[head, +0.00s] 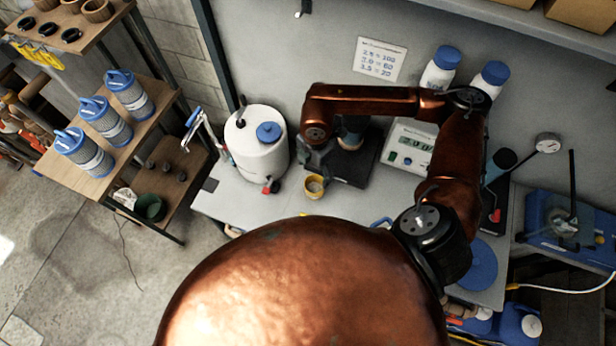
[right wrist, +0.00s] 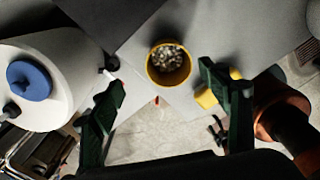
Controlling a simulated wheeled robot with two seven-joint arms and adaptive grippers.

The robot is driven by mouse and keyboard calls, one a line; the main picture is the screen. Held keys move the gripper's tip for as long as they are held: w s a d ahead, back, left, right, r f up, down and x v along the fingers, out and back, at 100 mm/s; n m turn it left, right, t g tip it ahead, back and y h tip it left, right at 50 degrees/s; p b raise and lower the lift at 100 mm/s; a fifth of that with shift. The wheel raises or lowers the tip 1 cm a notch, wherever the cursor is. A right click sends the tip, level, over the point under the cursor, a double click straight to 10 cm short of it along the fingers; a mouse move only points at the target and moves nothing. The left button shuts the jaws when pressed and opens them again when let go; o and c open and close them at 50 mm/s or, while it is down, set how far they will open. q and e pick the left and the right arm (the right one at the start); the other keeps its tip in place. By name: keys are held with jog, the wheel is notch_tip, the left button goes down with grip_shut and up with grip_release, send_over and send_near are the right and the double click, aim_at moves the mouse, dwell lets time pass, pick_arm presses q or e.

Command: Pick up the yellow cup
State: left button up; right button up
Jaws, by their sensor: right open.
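The yellow cup (head: 314,187) stands upright near the front edge of the grey bench in the head view, just right of a white tank. In the right wrist view the yellow cup (right wrist: 153,73) shows from above, with grainy grey-brown contents. My right gripper (head: 317,168) is right above and behind the cup in the head view. In the right wrist view my right gripper (right wrist: 162,80) has its two dark green fingers apart, with the cup's image between them and nothing gripped. Whether they touch it cannot be told. My left gripper is not in view.
The white tank (head: 258,150) with a blue cap stands close left of the cup. A dark scale platform (head: 352,170) and a display box (head: 408,147) are to the right. A yellow piece (right wrist: 206,98) shows beside the right finger. Bare bench lies in front of the tank.

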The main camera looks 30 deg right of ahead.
aim_at(315, 184)
jog(key=f, duration=0.2)
jog(key=s+f+p, duration=0.1)
jog(key=f, duration=0.1)
jog(key=shift+s+a+f, duration=0.15)
jog(key=shift+a+f, duration=0.05)
jog(key=shift+f, duration=0.05)
notch_tip(315, 184, down, 2)
jog(key=shift+f+p, duration=0.15)
jog(key=shift+p, duration=0.25)
jog(key=shift+s+f, duration=0.1)
jog(key=shift+f, duration=0.2)
jog(key=c, duration=1.3)
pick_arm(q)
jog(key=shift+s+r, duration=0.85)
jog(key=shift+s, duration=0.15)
